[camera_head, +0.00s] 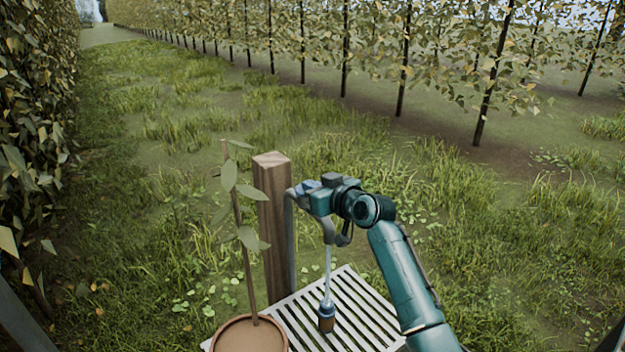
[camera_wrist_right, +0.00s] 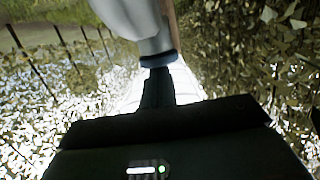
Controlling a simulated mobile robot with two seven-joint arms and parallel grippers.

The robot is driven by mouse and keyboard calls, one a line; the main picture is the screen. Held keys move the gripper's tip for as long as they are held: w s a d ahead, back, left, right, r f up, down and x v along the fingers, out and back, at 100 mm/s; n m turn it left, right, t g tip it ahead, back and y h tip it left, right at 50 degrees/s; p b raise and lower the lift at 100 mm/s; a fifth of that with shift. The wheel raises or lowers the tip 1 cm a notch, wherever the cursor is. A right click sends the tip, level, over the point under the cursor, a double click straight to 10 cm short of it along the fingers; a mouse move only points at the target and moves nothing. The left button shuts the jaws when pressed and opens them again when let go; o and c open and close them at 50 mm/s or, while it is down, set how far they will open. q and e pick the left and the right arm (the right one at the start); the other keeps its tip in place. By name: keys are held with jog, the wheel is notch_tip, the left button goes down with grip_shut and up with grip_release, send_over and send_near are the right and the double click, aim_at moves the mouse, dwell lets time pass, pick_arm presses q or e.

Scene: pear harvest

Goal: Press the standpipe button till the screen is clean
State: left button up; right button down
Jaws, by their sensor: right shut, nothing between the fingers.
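The standpipe is a grey pipe (camera_head: 291,240) beside a wooden post (camera_head: 271,215), with a curved spout at its top. My right gripper (camera_head: 318,195) is at the top of the standpipe, shut with nothing between its fingers; it hides the button. In the right wrist view the dark shut fingers (camera_wrist_right: 157,90) reach to a pale grey rounded part with a dark ring (camera_wrist_right: 158,60). A pale stream of water (camera_head: 328,268) falls from the spout onto a small dark-brown cylinder (camera_head: 326,319), which seems to be the screen. Its cleanness is too small to tell.
The cylinder stands on a pale slatted grate (camera_head: 372,312). A brown pot (camera_head: 249,335) with a thin leafy sapling (camera_head: 240,235) stands left of the grate, close to the post. A hedge (camera_head: 32,130) runs along the left. Grass lies around, with tree rows behind.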

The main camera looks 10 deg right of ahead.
jog(key=shift+s+f, duration=0.1)
jog(key=shift+f, duration=0.5)
jog(key=shift+r+p, duration=0.35)
jog(key=shift+p, duration=0.05)
notch_tip(320, 180, up, 5)
jog(key=p, duration=0.4)
jog(key=shift+r, duration=0.15)
jog(key=shift+s+d+f+b, duration=0.2)
jog(key=shift+s+f+b, duration=0.05)
jog(key=shift+s+b, duration=0.15)
jog(key=shift+s+d+f+b, duration=0.2)
jog(key=shift+s+b, duration=0.15)
jog(key=shift+s, duration=0.05)
pick_arm(q)
jog(key=shift+s+a+r+b, duration=0.1)
jog(key=shift+s+r+b, duration=0.15)
jog(key=shift+s+b, duration=0.25)
pick_arm(e)
jog(key=v, duration=0.8)
jog(key=shift+r, duration=0.3)
